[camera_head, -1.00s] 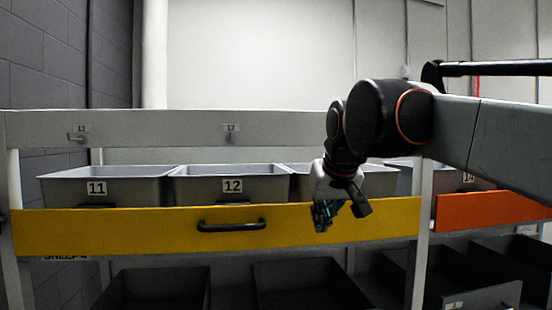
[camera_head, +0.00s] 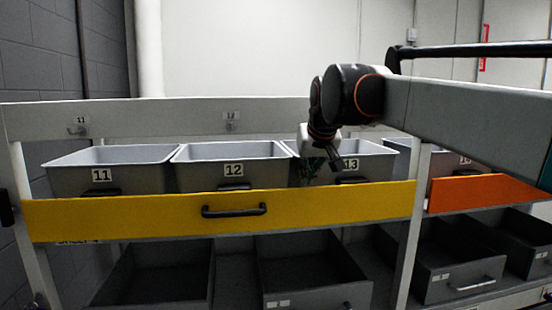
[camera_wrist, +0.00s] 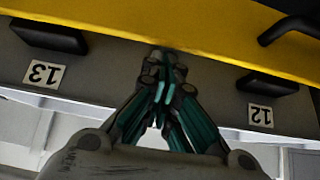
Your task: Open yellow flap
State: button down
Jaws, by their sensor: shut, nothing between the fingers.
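The yellow flap (camera_head: 310,207) is a long panel across the front of the shelf, upright below the bin fronts. It has a black bar handle (camera_head: 234,210) near its middle. My gripper (camera_head: 308,178) is above the flap's upper edge, right of the handle, in front of bin 13. In the wrist view my gripper (camera_wrist: 168,58) is shut and empty, its teal-sided fingers together. Its tips overlap the edge of the yellow flap (camera_wrist: 130,25) in that view; I cannot tell whether they touch. Part of the black handle (camera_wrist: 290,30) shows at the upper right there.
Grey bins 11 (camera_head: 85,178), 12 (camera_head: 210,175) and 13 (camera_head: 372,163) stand behind the flap. An orange flap (camera_head: 480,191) is to the right, past a post (camera_head: 411,225). Dark open bins (camera_head: 310,280) fill the lower shelf. A grey rail (camera_head: 150,118) runs above.

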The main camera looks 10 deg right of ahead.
jog(key=shift+x, duration=0.9)
